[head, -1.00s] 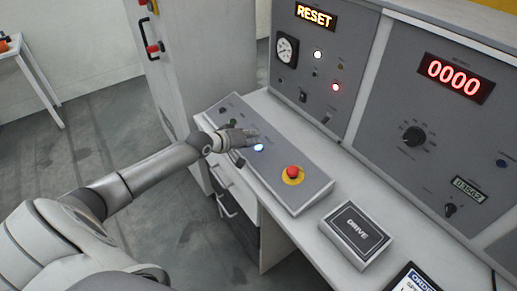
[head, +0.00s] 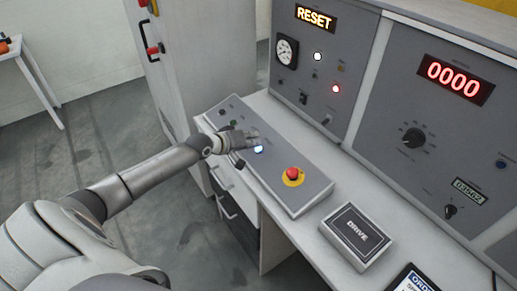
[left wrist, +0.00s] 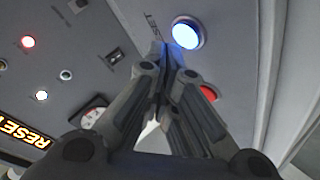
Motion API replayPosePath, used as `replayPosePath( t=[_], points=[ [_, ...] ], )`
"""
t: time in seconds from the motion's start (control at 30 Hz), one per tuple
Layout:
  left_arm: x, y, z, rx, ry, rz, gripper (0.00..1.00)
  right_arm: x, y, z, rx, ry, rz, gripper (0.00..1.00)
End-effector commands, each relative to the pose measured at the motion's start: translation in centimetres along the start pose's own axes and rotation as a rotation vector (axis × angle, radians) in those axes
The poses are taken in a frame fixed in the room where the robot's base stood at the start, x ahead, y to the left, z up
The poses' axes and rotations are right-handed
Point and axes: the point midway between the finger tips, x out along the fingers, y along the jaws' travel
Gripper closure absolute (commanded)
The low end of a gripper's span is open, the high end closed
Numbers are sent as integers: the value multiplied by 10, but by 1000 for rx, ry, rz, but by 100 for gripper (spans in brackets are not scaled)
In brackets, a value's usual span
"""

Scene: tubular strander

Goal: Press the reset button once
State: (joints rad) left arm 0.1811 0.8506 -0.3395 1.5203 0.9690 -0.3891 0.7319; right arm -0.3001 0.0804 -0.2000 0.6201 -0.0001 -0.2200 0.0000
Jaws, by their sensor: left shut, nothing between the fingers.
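The reset button (head: 258,149) is a round, blue-white lit button on the sloped grey desk panel. In the left wrist view it (left wrist: 187,32) shows close up, in a blue ring, beside a partly hidden label ending in "SET". My left gripper (head: 253,136) is over the panel, just behind the button. In the left wrist view the fingers of my left gripper (left wrist: 168,52) are together and empty, their tips beside the button in the picture. I cannot tell how high the tips are above the panel. My right gripper is not in view.
A red emergency stop (head: 292,174) on a yellow disc sits nearer on the same panel. A "DRIVE" box (head: 356,236) lies on the desk. An amber display (head: 314,17) reads "RESET" and a red display (head: 456,78) reads "0000" on the upright panels.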

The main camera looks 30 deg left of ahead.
Motion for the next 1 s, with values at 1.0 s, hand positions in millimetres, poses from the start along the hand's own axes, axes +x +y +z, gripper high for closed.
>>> replayPosePath(
  t=[1.0],
  points=[
    [8,-6,6,0,0,0,100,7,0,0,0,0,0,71]
  ],
)
